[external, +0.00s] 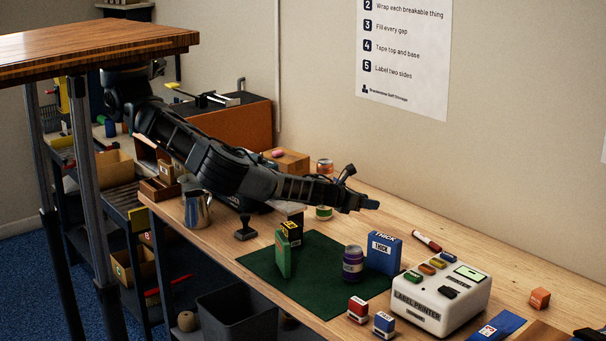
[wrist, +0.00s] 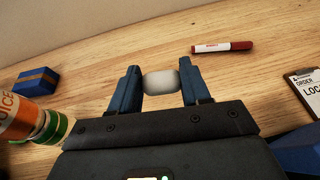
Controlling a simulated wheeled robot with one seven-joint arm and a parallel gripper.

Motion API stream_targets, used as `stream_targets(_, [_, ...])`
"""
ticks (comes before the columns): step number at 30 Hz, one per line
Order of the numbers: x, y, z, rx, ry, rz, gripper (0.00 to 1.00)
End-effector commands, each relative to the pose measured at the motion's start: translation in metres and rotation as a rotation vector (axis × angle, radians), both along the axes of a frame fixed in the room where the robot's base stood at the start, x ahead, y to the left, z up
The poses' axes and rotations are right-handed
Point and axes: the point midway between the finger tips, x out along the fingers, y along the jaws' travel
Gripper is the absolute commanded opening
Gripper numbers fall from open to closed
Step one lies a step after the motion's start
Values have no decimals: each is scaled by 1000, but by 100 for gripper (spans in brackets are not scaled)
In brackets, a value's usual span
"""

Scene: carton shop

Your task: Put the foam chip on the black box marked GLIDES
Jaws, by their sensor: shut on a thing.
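My gripper (external: 362,203) is stretched out over the bench, above and behind the green mat. In the wrist view its two blue fingers (wrist: 161,86) are shut on the pale, rounded foam chip (wrist: 161,82). The chip is held between the fingertips with wood bench behind it; it is not clear in the external view. A small black box with a yellow label (external: 291,230) stands behind a green box at the mat's left part. Its lettering is too small to read, so I cannot confirm it says GLIDES.
The green mat (external: 325,290) also bears a green box (external: 283,255), a purple jar (external: 352,265) and a blue THICK box (external: 383,252). A label printer (external: 440,295) and red marker (external: 427,241) are to the right. A juice container (wrist: 14,118) is close by my gripper's left.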

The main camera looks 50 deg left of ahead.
Motion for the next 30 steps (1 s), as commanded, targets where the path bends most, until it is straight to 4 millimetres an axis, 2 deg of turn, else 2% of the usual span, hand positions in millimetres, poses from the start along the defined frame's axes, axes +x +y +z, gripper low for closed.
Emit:
stream_targets(4, [-15, 0, 3, -1, 0, -9, 19])
stream_targets(8, [-43, 15, 2, -6, 1, -40, 19])
stream_targets(14, [-105, 56, 9, -9, -2, -123, 19])
stream_targets(18, [-146, 82, 23, -8, -2, -183, 19])
stream_targets(21, [-169, 97, 34, -4, -3, -219, 19])
stream_targets(27, [-196, 113, 48, 2, 0, -265, 19])
stream_targets(30, [-200, 115, 41, 6, 2, -275, 19])
